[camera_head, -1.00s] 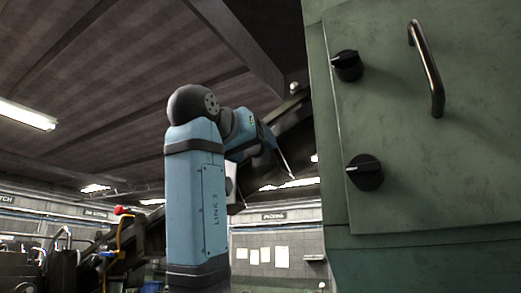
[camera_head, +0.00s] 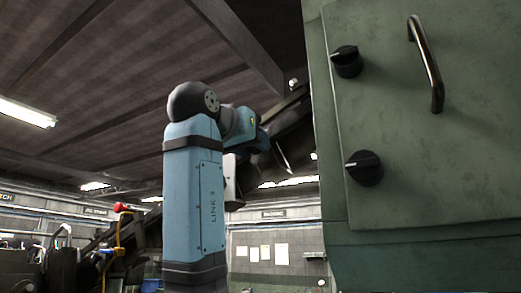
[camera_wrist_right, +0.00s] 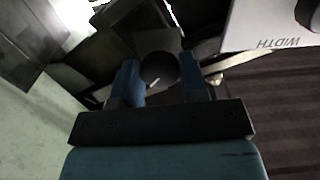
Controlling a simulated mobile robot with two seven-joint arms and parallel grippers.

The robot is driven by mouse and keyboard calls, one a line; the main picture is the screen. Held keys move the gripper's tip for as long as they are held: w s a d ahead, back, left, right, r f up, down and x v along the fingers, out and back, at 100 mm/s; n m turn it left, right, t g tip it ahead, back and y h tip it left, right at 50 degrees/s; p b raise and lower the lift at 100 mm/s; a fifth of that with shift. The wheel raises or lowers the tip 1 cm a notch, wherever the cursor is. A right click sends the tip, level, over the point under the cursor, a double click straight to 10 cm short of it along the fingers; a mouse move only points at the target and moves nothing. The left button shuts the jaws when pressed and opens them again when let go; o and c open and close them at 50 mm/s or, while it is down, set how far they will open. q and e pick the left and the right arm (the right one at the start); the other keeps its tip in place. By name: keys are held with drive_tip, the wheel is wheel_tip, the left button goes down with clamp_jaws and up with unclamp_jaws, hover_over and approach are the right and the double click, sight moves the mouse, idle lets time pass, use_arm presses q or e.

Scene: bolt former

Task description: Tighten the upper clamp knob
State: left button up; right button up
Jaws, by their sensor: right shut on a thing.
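In the right wrist view, a round black knob (camera_wrist_right: 159,69) with a pale pointer mark sits between the two blue fingers of my right gripper (camera_wrist_right: 168,82). The gripper is shut on this knob, in front of a dark plate. In the head view, my right arm rises in the middle and bends away at the top, and its far blue end (camera_head: 262,138) is partly lost against dark machinery. The fingers and the gripped knob cannot be made out there. My left gripper is not in view.
A green cabinet (camera_head: 430,200) fills the right of the head view, with an upper black knob (camera_head: 347,61), a lower black knob (camera_head: 364,167) and a metal handle (camera_head: 427,65). A white panel marked WIDTH (camera_wrist_right: 268,25) lies close beside the gripper in the wrist view.

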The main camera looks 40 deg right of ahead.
drive_tip(key=n+b, duration=0.2)
drive_tip(key=n, duration=0.8)
drive_tip(key=shift+n, duration=0.3)
drive_tip(key=o, duration=1.3)
drive_tip(key=shift+a, duration=0.15)
drive_tip(key=b+v, duration=0.1)
drive_tip(key=v, duration=0.6)
drive_tip(key=shift+s+a, duration=0.2)
drive_tip(key=shift+a, duration=0.2)
drive_tip(key=shift+d, duration=0.1)
